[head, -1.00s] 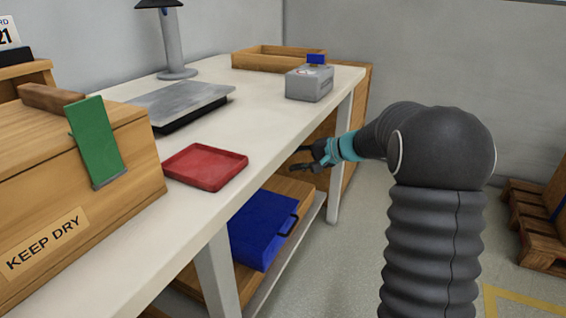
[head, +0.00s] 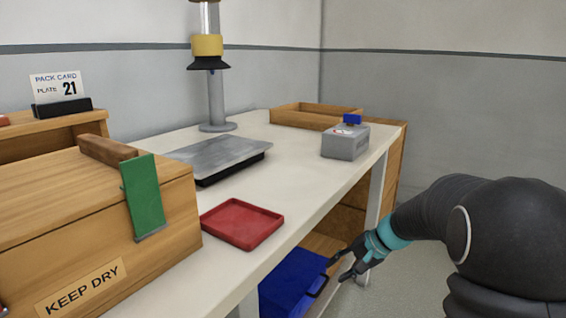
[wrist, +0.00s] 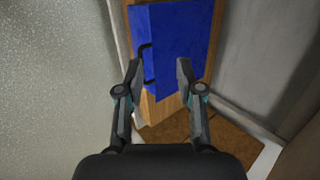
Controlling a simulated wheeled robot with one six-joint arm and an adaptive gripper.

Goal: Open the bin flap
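A blue bin front or flap (head: 292,281) with a dark handle (head: 319,286) shows below the bench at the lower shelf. In the wrist view the same blue panel (wrist: 183,40) fills the upper middle, with its black handle (wrist: 149,62) at its left edge. My gripper (head: 342,268) is beside the handle end of the panel in the head view. In the wrist view my gripper (wrist: 159,70) is open, fingers apart and empty. The handle appears between the fingertips, nearer the left finger. I cannot tell whether anything touches. The panel appears closed.
On the bench stand a red tray (head: 242,224), a grey scale (head: 218,155), a grey box with a blue top (head: 346,141), a wooden tray (head: 285,117) and a wooden KEEP DRY box (head: 60,220). The bench leg (head: 375,205) rises behind my gripper. Floor is free at right.

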